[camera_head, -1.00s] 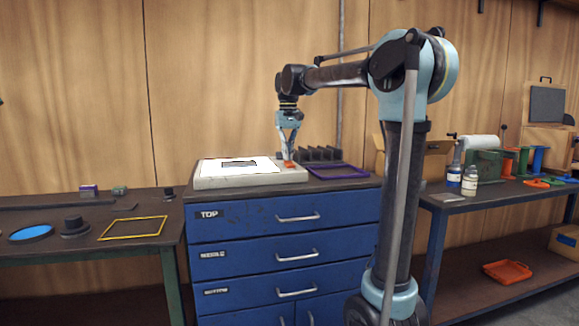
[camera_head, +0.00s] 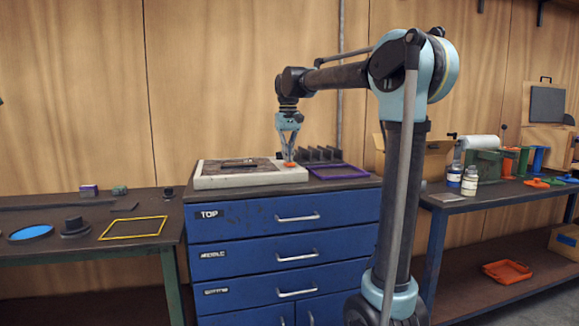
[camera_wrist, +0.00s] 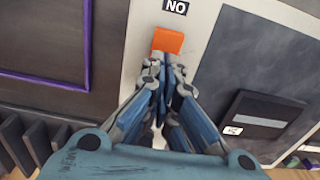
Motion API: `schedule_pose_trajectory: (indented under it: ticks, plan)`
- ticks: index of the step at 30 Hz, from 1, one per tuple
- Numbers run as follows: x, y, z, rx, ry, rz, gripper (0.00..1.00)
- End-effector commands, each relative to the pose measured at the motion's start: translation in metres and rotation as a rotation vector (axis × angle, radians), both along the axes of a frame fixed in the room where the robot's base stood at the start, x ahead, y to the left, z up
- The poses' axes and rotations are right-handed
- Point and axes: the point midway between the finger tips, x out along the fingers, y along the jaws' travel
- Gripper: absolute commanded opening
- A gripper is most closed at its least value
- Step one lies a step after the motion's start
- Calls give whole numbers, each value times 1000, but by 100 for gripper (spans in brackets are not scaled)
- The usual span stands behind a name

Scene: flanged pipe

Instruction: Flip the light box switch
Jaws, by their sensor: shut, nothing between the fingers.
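The light box (camera_head: 250,181) lies on top of the blue drawer cabinet, and its panel is dark. Its orange switch (camera_wrist: 168,40) shows in the wrist view on the white border, just below a black "NO" label (camera_wrist: 177,7). In the head view the orange switch (camera_head: 290,164) is at the box's right end. My gripper (camera_wrist: 164,72) is shut and empty, pointing down with its fingertips right beside the orange switch. I cannot tell whether the fingertips touch it. A dark flat piece (camera_wrist: 262,117) with a small label lies on the dark panel.
A purple frame (camera_head: 340,171) lies right of the box, and a dark slotted rack (camera_head: 318,154) stands behind it. The left table holds a yellow frame (camera_head: 133,228) and a blue disc (camera_head: 31,232). The right bench holds bottles (camera_head: 469,180).

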Motion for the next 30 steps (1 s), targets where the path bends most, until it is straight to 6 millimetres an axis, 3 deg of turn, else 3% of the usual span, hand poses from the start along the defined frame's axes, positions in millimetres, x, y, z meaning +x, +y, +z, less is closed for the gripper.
schedule_pose_trajectory:
  ticks: [30]
  plan:
    - [0, 0, 64, 0, 0, 0, 0]
